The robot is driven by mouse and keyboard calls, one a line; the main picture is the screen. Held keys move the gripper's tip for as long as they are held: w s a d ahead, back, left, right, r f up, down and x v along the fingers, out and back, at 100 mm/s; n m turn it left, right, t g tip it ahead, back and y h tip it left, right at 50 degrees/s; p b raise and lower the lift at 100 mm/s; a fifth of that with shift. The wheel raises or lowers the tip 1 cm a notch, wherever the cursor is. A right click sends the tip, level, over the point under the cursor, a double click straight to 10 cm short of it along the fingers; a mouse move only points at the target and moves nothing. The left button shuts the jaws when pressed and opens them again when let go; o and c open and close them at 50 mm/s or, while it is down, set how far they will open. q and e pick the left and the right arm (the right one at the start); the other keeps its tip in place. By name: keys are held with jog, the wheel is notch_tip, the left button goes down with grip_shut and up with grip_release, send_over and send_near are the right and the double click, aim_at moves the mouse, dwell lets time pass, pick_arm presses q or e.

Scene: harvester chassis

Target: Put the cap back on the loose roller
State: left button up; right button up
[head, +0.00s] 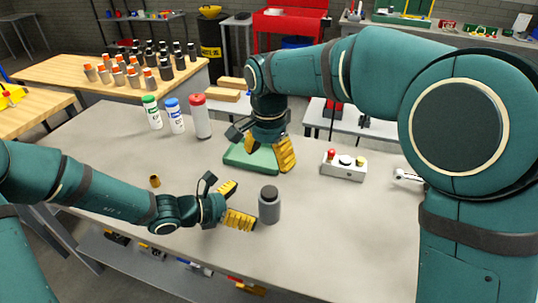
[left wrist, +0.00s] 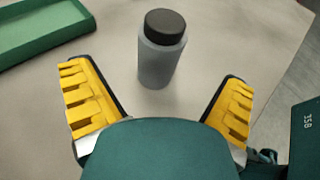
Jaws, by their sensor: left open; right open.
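A grey cylinder with a dark top (head: 269,207), possibly the roller, stands upright on the grey table. It also shows in the left wrist view (left wrist: 160,62), just ahead of and between the fingers. My left gripper (head: 236,204) is open and empty, its yellow fingers pointing at the cylinder from the left. My right gripper (head: 269,152) is open over the green tray (head: 238,158), its fingers pointing down; nothing shows between them. A small brass-coloured ring or cap (head: 154,181) lies on the table behind my left forearm. I cannot tell whether the dark top is a separate cap.
Green-topped (head: 152,113), blue-topped (head: 174,116) and red (head: 200,116) containers stand at the back left of the table. A white box with coloured knobs (head: 344,166) stands at the right, near a metal tool (head: 407,176). The table front around the cylinder is clear.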

pick_arm(q)
jog(key=shift+v, duration=2.25)
jog(key=shift+s+a, duration=0.1)
